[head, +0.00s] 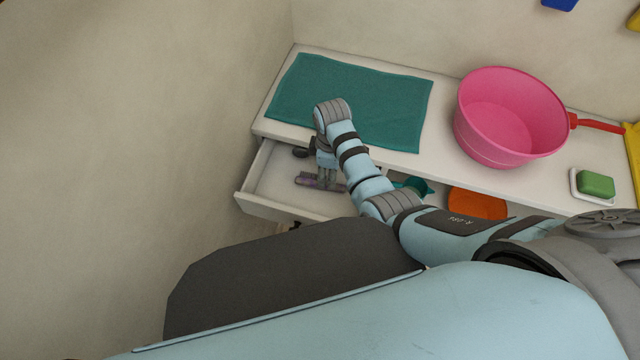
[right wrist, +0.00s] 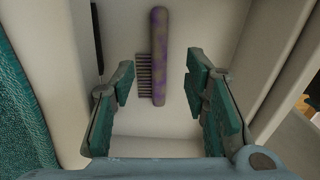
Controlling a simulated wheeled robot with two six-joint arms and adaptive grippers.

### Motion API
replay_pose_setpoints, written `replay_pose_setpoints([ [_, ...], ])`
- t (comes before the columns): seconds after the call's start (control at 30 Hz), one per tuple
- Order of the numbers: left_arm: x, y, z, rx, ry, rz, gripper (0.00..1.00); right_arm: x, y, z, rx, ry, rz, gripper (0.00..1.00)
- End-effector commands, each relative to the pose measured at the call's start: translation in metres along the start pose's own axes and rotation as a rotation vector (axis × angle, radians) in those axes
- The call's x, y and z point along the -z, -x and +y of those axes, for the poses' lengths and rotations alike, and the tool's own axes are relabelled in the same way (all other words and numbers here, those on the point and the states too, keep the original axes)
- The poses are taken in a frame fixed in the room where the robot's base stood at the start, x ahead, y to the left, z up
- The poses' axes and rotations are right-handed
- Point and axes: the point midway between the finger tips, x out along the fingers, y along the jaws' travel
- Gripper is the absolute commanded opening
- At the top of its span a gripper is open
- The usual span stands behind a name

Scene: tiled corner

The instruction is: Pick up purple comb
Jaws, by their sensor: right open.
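The purple comb (right wrist: 159,52) lies in the open drawer. In the right wrist view it has a mottled purple handle and dark bristles on its left side. My right gripper (right wrist: 160,90) is open, with one finger on each side of the comb's lower part; I cannot tell whether either touches it. In the head view the gripper (head: 326,176) reaches down into the drawer, and only part of the comb (head: 304,180) shows past it. My left gripper is not in view.
The open drawer (head: 283,211) has raised walls close around my right gripper. Above it, a white counter (head: 440,85) holds a teal towel (head: 385,105), a pink basin (head: 505,130) and a green soap (head: 596,183). An orange item (head: 477,204) shows below the counter.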

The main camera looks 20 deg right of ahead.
Motion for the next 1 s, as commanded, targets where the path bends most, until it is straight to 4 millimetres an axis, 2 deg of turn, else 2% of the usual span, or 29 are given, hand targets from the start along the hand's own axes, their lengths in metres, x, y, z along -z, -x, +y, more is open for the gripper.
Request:
replay_pose_setpoints([
  [0.13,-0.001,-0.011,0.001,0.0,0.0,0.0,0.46,-0.001,-0.022,0.0,0.001,-0.002,-0.001,0.42],
  [0.3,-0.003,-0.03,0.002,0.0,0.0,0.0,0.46,-0.001,-0.058,-0.001,0.001,-0.003,-0.001,0.42],
  [0.37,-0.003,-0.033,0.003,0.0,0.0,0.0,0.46,-0.001,-0.065,0.0,-0.001,-0.003,0.0,0.42],
  [1.0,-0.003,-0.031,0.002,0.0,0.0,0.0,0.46,-0.001,-0.068,0.0,-0.001,-0.003,0.001,0.42],
])
